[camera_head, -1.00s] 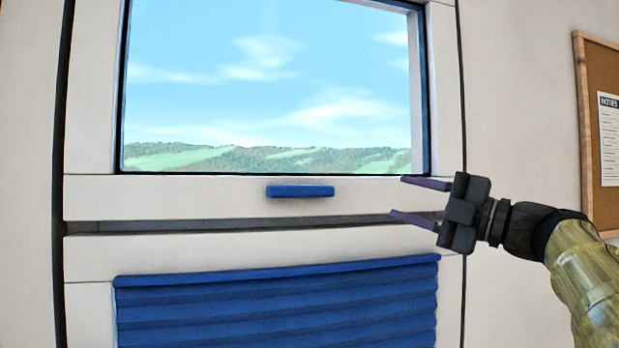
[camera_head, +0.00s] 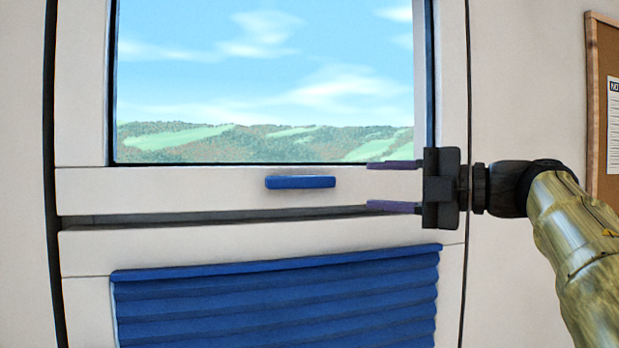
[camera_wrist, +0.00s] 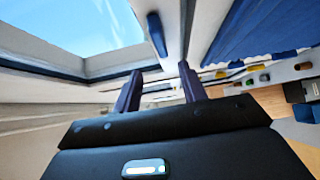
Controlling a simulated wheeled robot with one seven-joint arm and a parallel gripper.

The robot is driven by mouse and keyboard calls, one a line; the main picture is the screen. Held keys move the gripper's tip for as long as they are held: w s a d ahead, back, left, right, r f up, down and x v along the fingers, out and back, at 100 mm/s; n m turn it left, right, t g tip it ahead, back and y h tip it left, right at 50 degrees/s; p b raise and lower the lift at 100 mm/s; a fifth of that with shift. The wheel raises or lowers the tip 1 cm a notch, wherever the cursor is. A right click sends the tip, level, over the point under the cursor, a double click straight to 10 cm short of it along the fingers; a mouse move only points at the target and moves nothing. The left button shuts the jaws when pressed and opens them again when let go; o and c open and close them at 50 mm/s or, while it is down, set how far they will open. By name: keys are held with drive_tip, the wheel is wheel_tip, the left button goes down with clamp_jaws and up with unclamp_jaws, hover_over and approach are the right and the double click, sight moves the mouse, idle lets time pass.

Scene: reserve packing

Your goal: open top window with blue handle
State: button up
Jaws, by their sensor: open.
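The top window (camera_head: 90,190) has a pale frame around a pane showing sky and hills. Its blue handle (camera_head: 300,182) is a short horizontal bar on the bottom rail. My gripper (camera_head: 393,183) is open and empty to the right of the handle, its two purple fingers pointing left at about the handle's height. In the wrist view my gripper (camera_wrist: 158,88) has its fingers apart, and the blue handle (camera_wrist: 156,33) shows beyond them, apart from them.
Below the top window is a dark gap, then a lower panel with a blue pleated blind (camera_head: 280,300). A cork notice board (camera_head: 603,110) hangs on the wall at the right. The wrist view shows small coloured objects (camera_wrist: 258,78) at the right.

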sight(311, 183)
drive_tip(key=p+x, duration=0.4)
drive_tip(key=x, duration=0.9)
drive_tip(key=shift+s+d, duration=0.1)
drive_tip(key=shift+f, duration=0.1)
clamp_jaws()
